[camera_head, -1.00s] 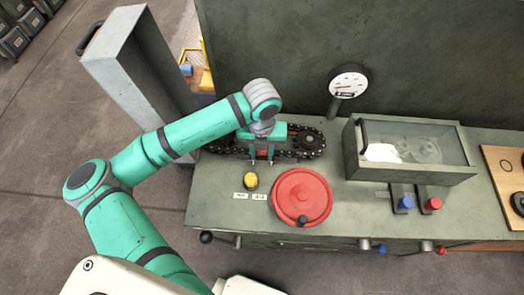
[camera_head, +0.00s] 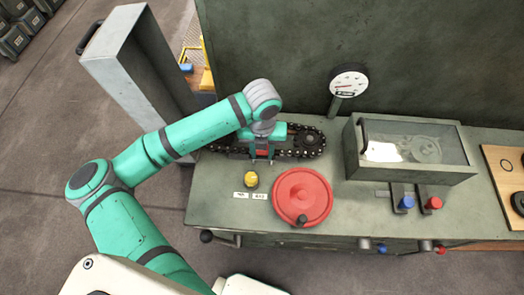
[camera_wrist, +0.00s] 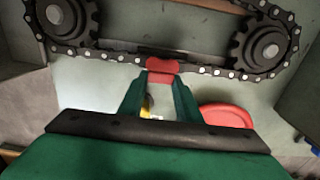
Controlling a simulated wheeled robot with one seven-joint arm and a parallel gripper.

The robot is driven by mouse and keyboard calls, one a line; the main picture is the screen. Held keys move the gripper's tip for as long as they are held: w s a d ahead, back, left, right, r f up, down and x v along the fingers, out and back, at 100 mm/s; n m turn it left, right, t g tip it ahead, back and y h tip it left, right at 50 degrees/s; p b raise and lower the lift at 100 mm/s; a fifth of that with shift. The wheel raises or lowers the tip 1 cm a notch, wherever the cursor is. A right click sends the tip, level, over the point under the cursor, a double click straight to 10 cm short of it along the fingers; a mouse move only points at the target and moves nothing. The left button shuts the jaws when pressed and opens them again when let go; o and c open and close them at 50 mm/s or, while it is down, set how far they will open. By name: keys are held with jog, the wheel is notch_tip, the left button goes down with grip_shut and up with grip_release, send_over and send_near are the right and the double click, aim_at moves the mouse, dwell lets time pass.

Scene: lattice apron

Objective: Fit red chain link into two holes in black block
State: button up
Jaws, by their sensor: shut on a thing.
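The red chain link (camera_wrist: 162,68) is between the fingers of my gripper (camera_wrist: 160,82), which is shut on it. In the wrist view it lies at the near run of a black chain (camera_wrist: 110,55), level with the links on either side. I cannot tell whether it is seated in them or only touching. In the head view a little red shows under my gripper (camera_head: 262,152), at the front of the chain (camera_head: 300,154). I cannot make out a separate black block or its two holes; the link's far side and pins are hidden.
The chain runs round two black sprockets (camera_wrist: 262,46). A yellow button (camera_head: 251,179) and a red handwheel (camera_head: 302,197) stand in front of it on the grey-green bench (camera_head: 225,205). A glass-lidded box (camera_head: 415,150) is at right, and a gauge (camera_head: 348,82) stands behind.

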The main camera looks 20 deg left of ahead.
jog(key=shift+f, duration=0.25)
dwell(0.3)
jog(key=o, duration=1.2)
jog(key=shift+o, duration=0.5)
jog(key=o, duration=0.4)
jog(key=shift+o, duration=0.2)
jog(key=shift+r, duration=4.25)
